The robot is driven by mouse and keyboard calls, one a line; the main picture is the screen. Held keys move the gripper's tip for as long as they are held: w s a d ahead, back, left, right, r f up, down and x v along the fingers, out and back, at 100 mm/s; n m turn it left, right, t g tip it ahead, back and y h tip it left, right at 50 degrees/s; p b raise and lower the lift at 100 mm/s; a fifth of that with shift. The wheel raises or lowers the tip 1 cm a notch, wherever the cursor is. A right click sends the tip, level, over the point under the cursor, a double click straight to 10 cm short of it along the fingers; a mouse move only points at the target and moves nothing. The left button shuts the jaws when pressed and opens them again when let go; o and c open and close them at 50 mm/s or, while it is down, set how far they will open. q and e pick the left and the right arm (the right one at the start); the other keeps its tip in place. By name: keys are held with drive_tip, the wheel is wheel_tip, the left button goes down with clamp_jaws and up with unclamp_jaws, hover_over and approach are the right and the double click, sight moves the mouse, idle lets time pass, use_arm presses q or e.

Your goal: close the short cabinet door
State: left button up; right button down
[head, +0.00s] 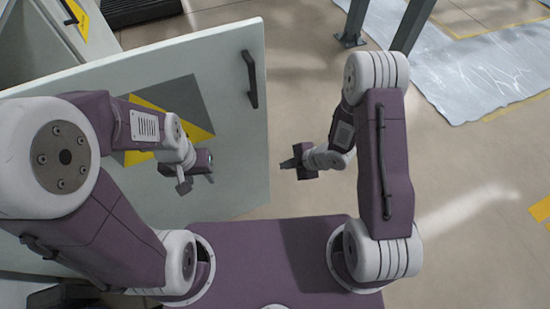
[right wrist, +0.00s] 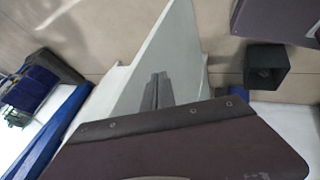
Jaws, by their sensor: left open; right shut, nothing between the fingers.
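The cabinet door (head: 225,75) is a pale grey-white panel standing open across the left half of the head view. It has a black handle (head: 250,79) near its upper right corner and a yellow, black and grey marking partly hidden by my left arm. My left gripper (head: 197,182) is open and empty in front of the door's lower right part; I cannot tell whether it touches. My right gripper (head: 285,164) is shut and empty, just right of the door's free edge. In the right wrist view its fingers (right wrist: 157,92) appear in front of a pale panel (right wrist: 170,55), probably the door.
The pale cabinet body (head: 30,50) is at the upper left, with another yellow sign (head: 73,15). Dark metal legs (head: 353,22) and a shiny sheet (head: 485,70) are at the upper right. A dark bin (right wrist: 266,66) shows in the right wrist view. Floor right of the door is clear.

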sight(264, 160)
drive_tip(key=shift+w+a+f, duration=1.2)
drive_tip(key=shift+w+f, duration=0.1)
drive_tip(key=shift+w, duration=0.15)
drive_tip(key=shift+w+a+f, duration=1.15)
drive_tip(key=shift+w+f, duration=0.1)
drive_tip(key=shift+w, duration=0.2)
